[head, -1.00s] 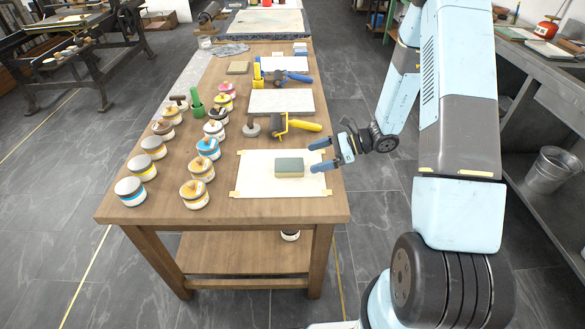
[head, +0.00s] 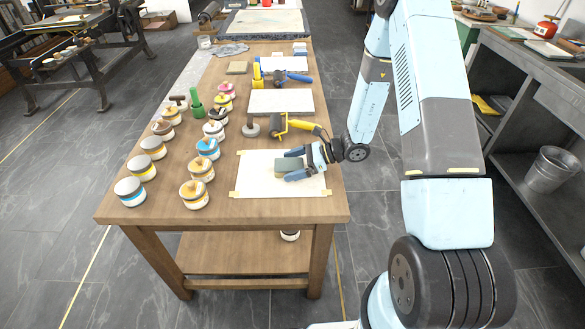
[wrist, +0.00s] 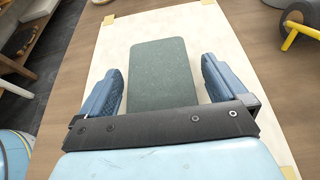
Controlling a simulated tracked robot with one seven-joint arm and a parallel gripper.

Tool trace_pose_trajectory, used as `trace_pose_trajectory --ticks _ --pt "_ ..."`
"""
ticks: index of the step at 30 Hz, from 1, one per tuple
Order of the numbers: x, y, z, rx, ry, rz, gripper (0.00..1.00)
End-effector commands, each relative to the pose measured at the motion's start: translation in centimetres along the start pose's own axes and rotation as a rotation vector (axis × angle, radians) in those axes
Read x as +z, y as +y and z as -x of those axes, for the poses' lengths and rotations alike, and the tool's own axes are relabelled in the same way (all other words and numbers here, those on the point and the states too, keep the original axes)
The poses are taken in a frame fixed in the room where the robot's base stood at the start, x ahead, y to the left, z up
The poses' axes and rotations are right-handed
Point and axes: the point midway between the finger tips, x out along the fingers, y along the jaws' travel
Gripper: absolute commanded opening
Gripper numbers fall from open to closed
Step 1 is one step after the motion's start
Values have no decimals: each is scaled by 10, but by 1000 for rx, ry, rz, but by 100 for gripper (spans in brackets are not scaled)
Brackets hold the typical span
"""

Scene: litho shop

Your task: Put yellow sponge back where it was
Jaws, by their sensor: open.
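The yellow sponge (head: 287,165) has a grey-green top and lies on a white sheet (head: 255,185) taped at its corners near the front of the wooden table. My gripper (head: 293,164) is open, low over the sheet, with its two blue fingers on either side of the sponge. In the wrist view the sponge (wrist: 163,75) shows its green top between the fingers, with a visible gap at each side. The yellow part is mostly hidden from both views.
Several paint jars (head: 195,194) stand on the left half of the wooden table (head: 150,208). A yellow-handled roller (head: 300,125) lies just behind the sheet. A grey-white slab (head: 281,102) lies farther back. The sheet around the sponge is clear.

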Motion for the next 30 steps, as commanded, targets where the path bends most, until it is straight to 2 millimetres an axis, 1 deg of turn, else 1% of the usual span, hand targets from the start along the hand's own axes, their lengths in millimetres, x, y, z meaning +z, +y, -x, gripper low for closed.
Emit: trace_pose_trajectory --ticks 2,3,18,20,21,26,30 --pt "0 0 0 0 0 0 99" --pt "0 0 0 0 0 0 97" --pt "0 0 0 0 0 0 49" --pt "0 0 0 0 0 0 44" --pt "0 0 0 0 0 0 40" --pt "0 0 0 0 0 0 38" --pt "4 0 2 0 -1 1 38"
